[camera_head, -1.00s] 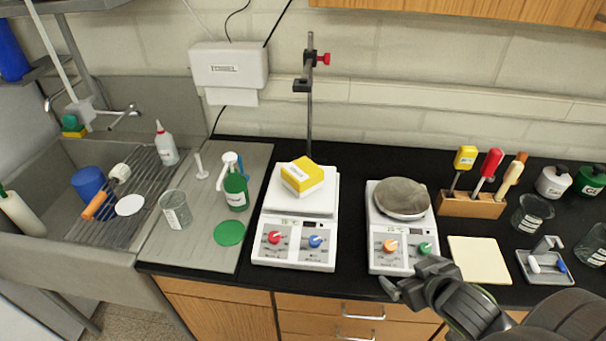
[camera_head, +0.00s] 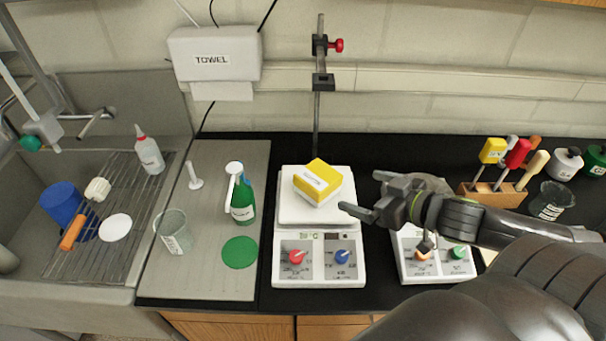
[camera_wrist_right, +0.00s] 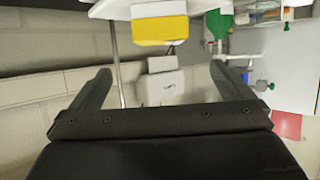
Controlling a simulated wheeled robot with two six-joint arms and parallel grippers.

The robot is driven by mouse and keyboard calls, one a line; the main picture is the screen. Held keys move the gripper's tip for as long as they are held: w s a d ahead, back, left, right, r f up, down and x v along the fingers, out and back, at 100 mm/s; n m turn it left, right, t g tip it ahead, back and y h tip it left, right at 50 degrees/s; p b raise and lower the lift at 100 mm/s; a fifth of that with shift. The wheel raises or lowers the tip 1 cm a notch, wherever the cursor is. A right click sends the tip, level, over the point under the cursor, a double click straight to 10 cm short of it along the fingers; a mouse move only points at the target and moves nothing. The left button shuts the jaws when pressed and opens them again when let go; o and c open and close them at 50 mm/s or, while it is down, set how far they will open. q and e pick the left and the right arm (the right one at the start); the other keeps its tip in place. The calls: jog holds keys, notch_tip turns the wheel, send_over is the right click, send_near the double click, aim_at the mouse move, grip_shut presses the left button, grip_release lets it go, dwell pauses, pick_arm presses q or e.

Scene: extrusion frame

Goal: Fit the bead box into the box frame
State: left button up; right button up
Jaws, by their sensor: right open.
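A yellow and white box (camera_head: 318,182), which looks like the bead box, sits turned at an angle on the white pan of the left scale (camera_head: 317,272). In the right wrist view the yellow box (camera_wrist_right: 159,28) shows at the top, beyond the fingertips. My right gripper (camera_head: 362,193) is open and empty, just right of the box and apart from it. Its spread fingers also show in the right wrist view (camera_wrist_right: 160,74). I cannot make out a separate box frame. My left gripper is not in view.
A second scale (camera_head: 437,262) stands behind my right arm. Left of the box are a green bottle (camera_head: 242,198), a green disc (camera_head: 239,252) and a beaker (camera_head: 173,232). A stand (camera_head: 317,120) rises behind. A tool block (camera_head: 492,194) is at the right.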

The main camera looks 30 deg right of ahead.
aim_at(327, 181)
jog(key=b+x, duration=0.4)
jog(key=x, duration=0.2)
jog(key=shift+f, duration=0.15)
jog(key=shift+x, duration=2.05)
jog(key=shift+w+a+f, duration=0.2)
jog(key=shift+w, duration=0.35)
jog(key=shift+p+x, duration=0.6)
jog(key=shift+x, duration=1.3)
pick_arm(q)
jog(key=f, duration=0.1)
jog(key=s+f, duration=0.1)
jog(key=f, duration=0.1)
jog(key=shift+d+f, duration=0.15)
pick_arm(e)
jog(key=shift+f, duration=0.1)
jog(key=shift+s, duration=0.1)
